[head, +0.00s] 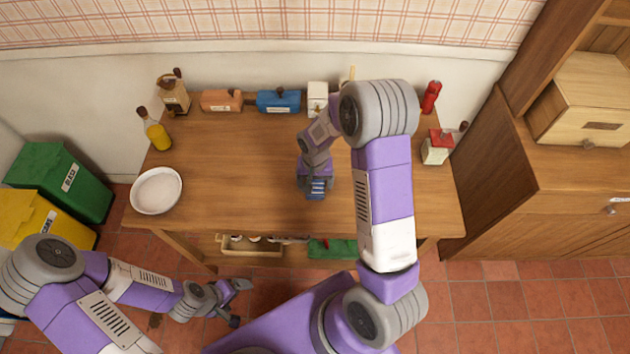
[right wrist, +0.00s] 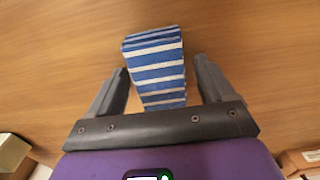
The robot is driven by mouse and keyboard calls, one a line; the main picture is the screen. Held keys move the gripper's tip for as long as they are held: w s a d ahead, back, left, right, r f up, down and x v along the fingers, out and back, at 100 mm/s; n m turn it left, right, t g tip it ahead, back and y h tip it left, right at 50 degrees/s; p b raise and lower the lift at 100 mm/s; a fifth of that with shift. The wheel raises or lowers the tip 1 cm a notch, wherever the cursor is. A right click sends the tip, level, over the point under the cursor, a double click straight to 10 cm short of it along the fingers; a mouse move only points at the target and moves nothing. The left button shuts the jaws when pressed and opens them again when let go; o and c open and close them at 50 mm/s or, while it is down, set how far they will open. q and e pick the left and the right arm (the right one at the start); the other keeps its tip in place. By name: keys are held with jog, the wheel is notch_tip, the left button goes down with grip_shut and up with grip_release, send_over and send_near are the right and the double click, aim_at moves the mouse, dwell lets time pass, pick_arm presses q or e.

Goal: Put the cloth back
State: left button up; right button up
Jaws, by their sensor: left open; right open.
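The cloth (head: 318,187) is folded, with blue and white stripes, and lies on the wooden table (head: 230,160) near its middle. It also shows in the right wrist view (right wrist: 155,60), where its lower part reaches in between the fingers. My right gripper (head: 316,188) is directly above the cloth in the head view and partly hides it. In the right wrist view my right gripper (right wrist: 160,82) is open, one finger on each side of the cloth, with a gap on both sides. My left gripper (head: 240,302) is open and empty, over the floor in front of the table.
A white bowl (head: 156,190) and an oil bottle (head: 154,130) stand at the table's left. Orange (head: 221,101) and blue (head: 278,101) boxes line the back. A red bottle (head: 431,97) and red-topped box (head: 437,147) stand at the right.

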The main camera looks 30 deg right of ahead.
aim_at(315, 183)
jog(key=shift+r, duration=0.2)
pick_arm(q)
notch_tip(315, 183, up, 3)
jog(key=p, duration=0.2)
jog(key=shift+f+p, duration=0.15)
jog(key=shift+p, duration=0.2)
pick_arm(e)
notch_tip(315, 183, up, 12)
pick_arm(q)
jog(key=shift+s, duration=0.1)
pick_arm(e)
jog(key=shift+f, duration=0.1)
